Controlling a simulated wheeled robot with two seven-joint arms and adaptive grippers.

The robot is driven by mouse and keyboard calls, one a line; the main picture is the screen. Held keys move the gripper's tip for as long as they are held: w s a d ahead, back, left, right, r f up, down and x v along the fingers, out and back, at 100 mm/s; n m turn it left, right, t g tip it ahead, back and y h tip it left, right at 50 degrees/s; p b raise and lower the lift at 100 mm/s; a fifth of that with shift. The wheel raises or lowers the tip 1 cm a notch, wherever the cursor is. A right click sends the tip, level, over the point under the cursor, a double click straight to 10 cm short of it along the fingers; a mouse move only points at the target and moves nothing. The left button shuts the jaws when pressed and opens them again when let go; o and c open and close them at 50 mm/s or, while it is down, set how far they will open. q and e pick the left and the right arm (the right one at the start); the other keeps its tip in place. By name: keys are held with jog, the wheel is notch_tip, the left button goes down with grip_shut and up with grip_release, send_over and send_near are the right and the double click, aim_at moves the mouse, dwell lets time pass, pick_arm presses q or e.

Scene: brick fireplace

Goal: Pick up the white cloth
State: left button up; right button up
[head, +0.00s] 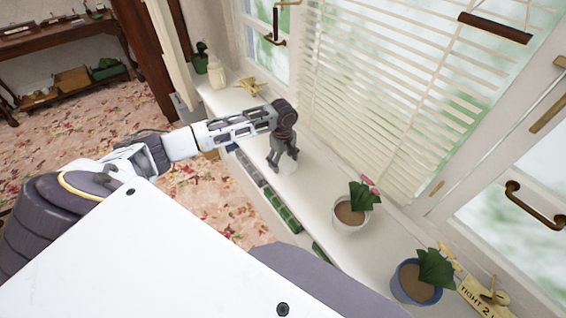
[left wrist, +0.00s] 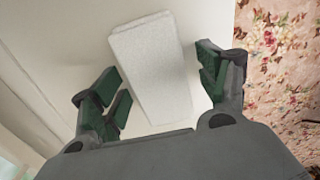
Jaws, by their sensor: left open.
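The white cloth (left wrist: 152,65) is a folded, slightly textured rectangle lying on the white window sill (head: 315,185). In the left wrist view it lies between the spread fingers of my left gripper (left wrist: 155,88). A small part of the cloth (head: 289,167) shows in the head view beside the fingers. My left gripper (head: 284,165) is open and points down over the sill, with the cloth between its fingers but not gripped. I cannot tell the exact height of the fingertips above the sill. My right gripper is not in view.
A potted plant (head: 350,213) and a blue pot (head: 415,282) stand on the sill to the right. A cream jar (head: 217,73) and a yellow figure (head: 249,86) stand at the far end. Window blinds (head: 370,95) rise behind. Books (head: 283,212) fill the shelf below.

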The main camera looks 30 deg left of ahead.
aim_at(283, 159)
pick_arm(q)
jog(key=c, duration=1)
jog(key=shift+r, duration=0.1)
jog(key=shift+c, duration=0.2)
jog(key=shift+r, duration=4.9)
jog(key=o, duration=0.3)
jog(key=shift+c, duration=1.3)
